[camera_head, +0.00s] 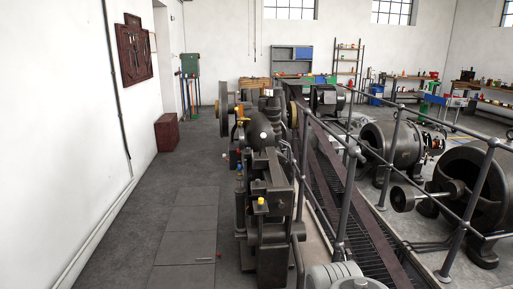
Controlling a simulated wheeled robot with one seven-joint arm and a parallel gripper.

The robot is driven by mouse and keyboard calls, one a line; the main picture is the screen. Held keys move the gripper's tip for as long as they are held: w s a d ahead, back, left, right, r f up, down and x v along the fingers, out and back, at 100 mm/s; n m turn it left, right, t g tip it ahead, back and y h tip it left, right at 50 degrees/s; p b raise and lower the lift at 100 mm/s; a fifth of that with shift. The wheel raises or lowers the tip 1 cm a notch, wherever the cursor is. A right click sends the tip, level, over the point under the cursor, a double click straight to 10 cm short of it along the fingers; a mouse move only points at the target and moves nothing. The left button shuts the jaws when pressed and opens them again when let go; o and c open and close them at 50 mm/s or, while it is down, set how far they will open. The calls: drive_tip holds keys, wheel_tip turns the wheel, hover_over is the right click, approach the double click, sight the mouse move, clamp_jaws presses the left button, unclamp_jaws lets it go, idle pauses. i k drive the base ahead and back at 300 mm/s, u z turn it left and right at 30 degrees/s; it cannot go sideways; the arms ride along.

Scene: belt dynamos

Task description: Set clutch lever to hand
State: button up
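A dark engine-like machine (270,227) with a wheel (224,110) at its far left stands in the middle of the view. Small coloured parts show on it: a yellow knob (261,201) on top near the front, a blue-tipped upright part (240,170) on its left side, and an orange part (240,115) farther back. I cannot tell which of these, if any, is the clutch lever, nor its setting. My gripper is not in view.
A grey pipe railing (343,199) runs along the machine's right side, with round dark dynamos (391,145) beyond it. The floor (175,210) on the left is open up to the white wall. A dark red box (167,132) stands against that wall.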

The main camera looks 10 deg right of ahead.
sight(263, 136)
drive_tip(key=u, duration=0.05)
drive_tip(key=k, duration=0.45)
drive_tip(key=z, duration=0.5)
drive_tip(key=i, duration=1.15)
drive_tip(key=u, duration=0.35)
drive_tip(key=i, duration=0.8)
drive_tip(key=u, duration=1.2)
drive_tip(key=i, duration=0.5)
drive_tip(key=u, duration=0.5)
